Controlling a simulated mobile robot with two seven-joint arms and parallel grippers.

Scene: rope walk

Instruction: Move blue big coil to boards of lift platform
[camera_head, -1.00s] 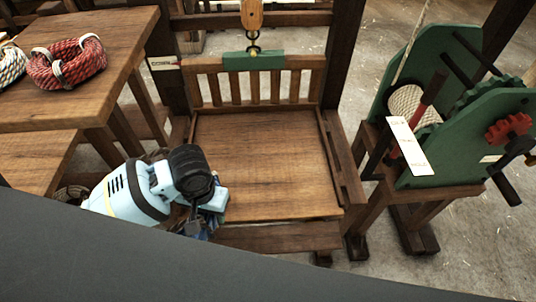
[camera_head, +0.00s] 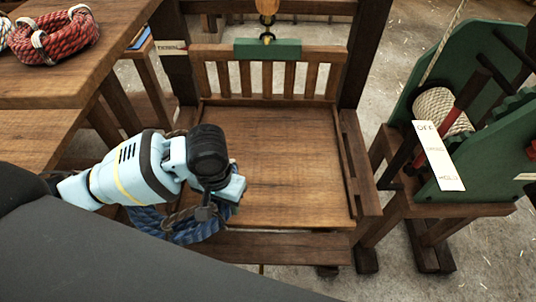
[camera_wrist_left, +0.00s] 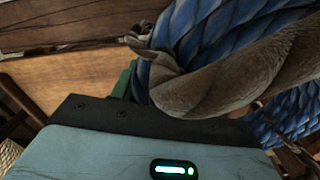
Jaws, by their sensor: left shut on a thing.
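The blue big coil (camera_head: 180,225) hangs below my left gripper (camera_head: 222,196) at the front left corner of the lift platform. The gripper is shut on it; its fingertips are partly hidden. In the left wrist view the coil's blue rope (camera_wrist_left: 215,30) and a thick brown rope binding (camera_wrist_left: 235,75) fill the upper right, close to the gripper body. The bare wooden boards of the lift platform (camera_head: 285,160) lie just right of and beyond the gripper. I cannot tell whether the coil touches the platform's edge. My right gripper is not in view.
A red coil (camera_head: 58,40) lies on the wooden table (camera_head: 90,75) at the left. A slatted back with a green block (camera_head: 267,48) closes the platform's far side. Dark posts flank it. A green winch (camera_head: 430,75) with a white label (camera_head: 438,155) stands at the right.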

